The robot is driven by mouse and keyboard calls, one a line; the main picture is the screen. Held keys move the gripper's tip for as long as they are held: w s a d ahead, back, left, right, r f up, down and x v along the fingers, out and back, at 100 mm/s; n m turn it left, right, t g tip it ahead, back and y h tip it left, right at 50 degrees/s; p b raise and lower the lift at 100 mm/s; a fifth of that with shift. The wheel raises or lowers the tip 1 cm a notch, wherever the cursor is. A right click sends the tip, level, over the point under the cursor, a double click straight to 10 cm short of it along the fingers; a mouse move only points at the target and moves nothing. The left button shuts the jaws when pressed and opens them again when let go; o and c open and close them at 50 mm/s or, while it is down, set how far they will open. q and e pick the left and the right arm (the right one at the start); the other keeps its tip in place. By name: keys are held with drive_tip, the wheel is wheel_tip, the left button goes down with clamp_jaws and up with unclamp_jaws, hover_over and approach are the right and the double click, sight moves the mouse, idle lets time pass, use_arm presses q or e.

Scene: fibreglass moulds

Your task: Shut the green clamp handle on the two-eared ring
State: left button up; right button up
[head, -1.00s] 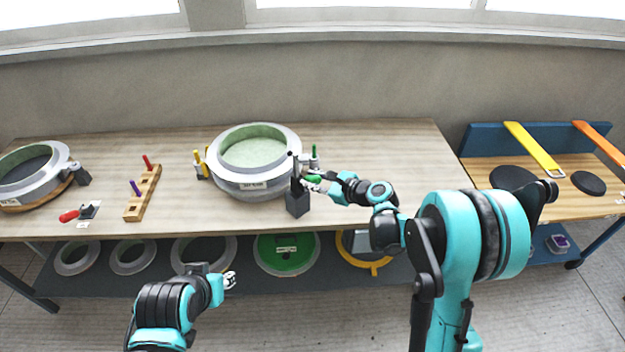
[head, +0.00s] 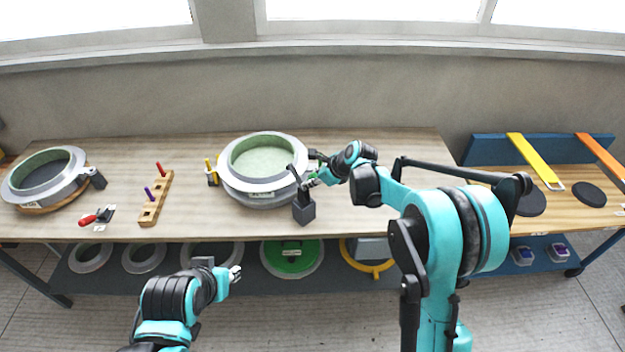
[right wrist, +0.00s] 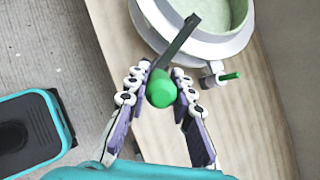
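The two-eared ring (head: 236,184) is a grey ring around a pale green mould, standing on the bench. At its right front stands a clamp with a dark block base (head: 304,210) and a black lever (head: 297,178) tilted up and left over the ring's edge. The green clamp handle (right wrist: 161,90) points toward the camera in the right wrist view. My right gripper (head: 312,183) has its fingers (right wrist: 161,76) close on both sides of the handle. In the head view it mostly covers the handle. My left gripper (head: 236,274) hangs in front of the bench, away from the ring; its opening is too small to judge.
A small green-handled fitting (right wrist: 229,76) sits at the ring's edge, beside my right gripper. A yellow-handled one (head: 210,171) is at its left. A wooden peg block (head: 149,216), a red-handled clamp (head: 98,215) and another ring (head: 15,195) stand further left. Bare bench lies between.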

drive_tip(key=o, duration=0.4)
drive_tip(key=shift+a, duration=0.1)
drive_tip(key=v, duration=1.2)
